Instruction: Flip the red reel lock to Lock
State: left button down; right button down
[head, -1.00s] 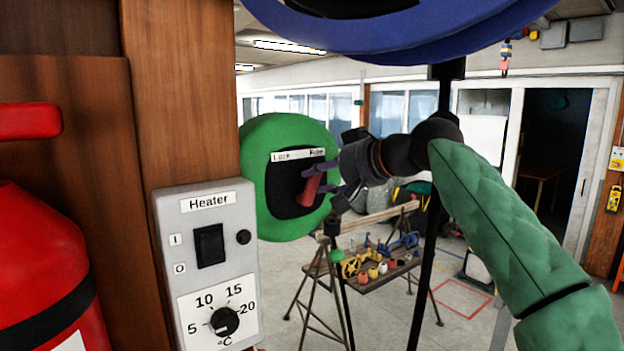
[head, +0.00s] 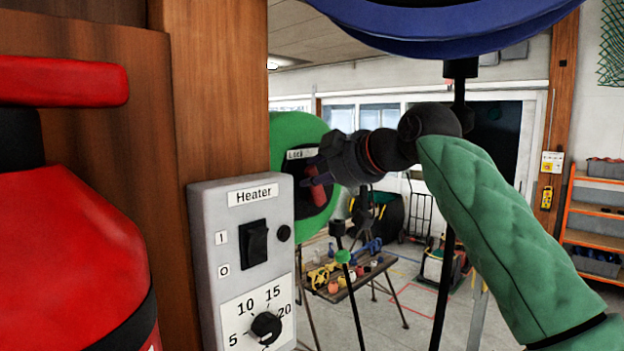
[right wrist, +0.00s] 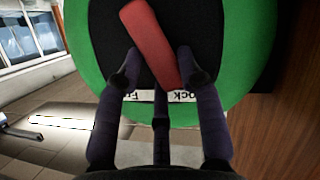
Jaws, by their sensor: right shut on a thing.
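The red reel lock is a short red lever (head: 318,194) on the black centre of a round green disc (head: 295,128). In the right wrist view the lever (right wrist: 152,42) slants from upper left to lower right, its lower end beside the upside-down "Lock" print on the white label (right wrist: 182,97). My right gripper (head: 314,179) reaches it from the right. In the wrist view its fingertips (right wrist: 157,75) stand on both sides of the lever's lower part, shut on it. My left gripper is out of view.
A grey heater box (head: 245,255) on a wooden post (head: 215,90) stands just left of the disc. A red extinguisher (head: 70,250) fills the left edge. A blue round thing (head: 450,30) hangs above my right arm. A workbench (head: 350,280) stands beyond.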

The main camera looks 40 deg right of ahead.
jog(key=shift+a+f+n+h, duration=0.2)
jog(key=shift+a+n+h, duration=0.1)
jog(key=shift+a+n, duration=0.1)
dwell(0.3)
jog(key=c, duration=0.8)
grip_release()
jog(key=shift+w, duration=0.1)
jog(key=shift+v, duration=6.05)
